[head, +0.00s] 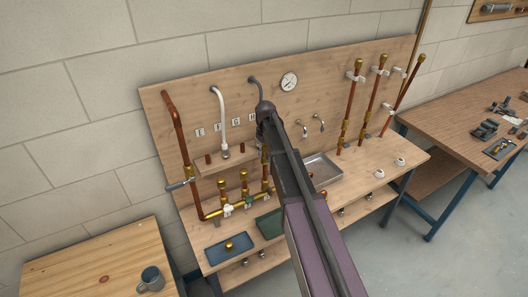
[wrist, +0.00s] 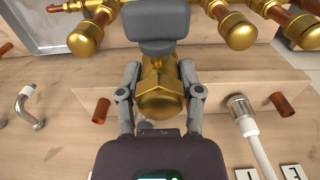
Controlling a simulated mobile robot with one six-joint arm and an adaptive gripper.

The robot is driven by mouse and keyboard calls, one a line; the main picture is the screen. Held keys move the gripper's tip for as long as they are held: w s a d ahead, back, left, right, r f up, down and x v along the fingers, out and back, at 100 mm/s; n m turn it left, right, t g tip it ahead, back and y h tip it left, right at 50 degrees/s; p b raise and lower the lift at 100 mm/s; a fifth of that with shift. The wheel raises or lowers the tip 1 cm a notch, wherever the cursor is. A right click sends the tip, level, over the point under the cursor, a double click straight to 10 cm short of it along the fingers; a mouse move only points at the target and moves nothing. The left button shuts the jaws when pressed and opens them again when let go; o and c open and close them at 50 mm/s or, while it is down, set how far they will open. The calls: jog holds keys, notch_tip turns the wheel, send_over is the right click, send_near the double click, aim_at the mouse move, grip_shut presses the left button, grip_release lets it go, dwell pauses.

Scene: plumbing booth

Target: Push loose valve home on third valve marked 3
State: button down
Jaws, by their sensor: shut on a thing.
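My gripper (head: 264,138) is at the wooden board, above the right end of the brass manifold (head: 240,206). In the wrist view, my gripper (wrist: 158,72) is shut on a brass valve (wrist: 158,97) with a hexagonal body, its fingers on either side. In the head view, two brass-topped valves, one at the left (head: 222,188) and one in the middle (head: 244,183), stand upright on the manifold. No number 3 mark is readable.
A white spout (head: 219,120) and letter tags E to H are on the board. A blue tray (head: 229,252), a green tray (head: 270,224) and a metal sink (head: 322,170) are on the bench. Brass caps (wrist: 240,32) flank the held valve closely.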

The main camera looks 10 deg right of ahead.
jog(key=shift+f+b, duration=2.2)
jog(key=shift+b, duration=0.05)
dwell(0.4)
jog(key=shift+c, duration=0.8)
grip_release()
jog(key=shift+r, duration=0.15)
jog(key=shift+r+p, duration=2.9)
jog(key=shift+p, duration=0.15)
jog(key=s+f+m+b, duration=0.1)
jog(key=s+f+b, duration=0.3)
jog(key=s, duration=0.5)
jog(key=s+f+m+b, duration=0.1)
jog(key=s+f+b, duration=0.3)
jog(key=s, duration=0.6)
jog(key=s+f+m+b, duration=0.1)
jog(key=s+f+b, duration=0.4)
jog(key=s, duration=0.5)
jog(key=shift+a+m, duration=0.25)
jog(key=shift+m, duration=0.05)
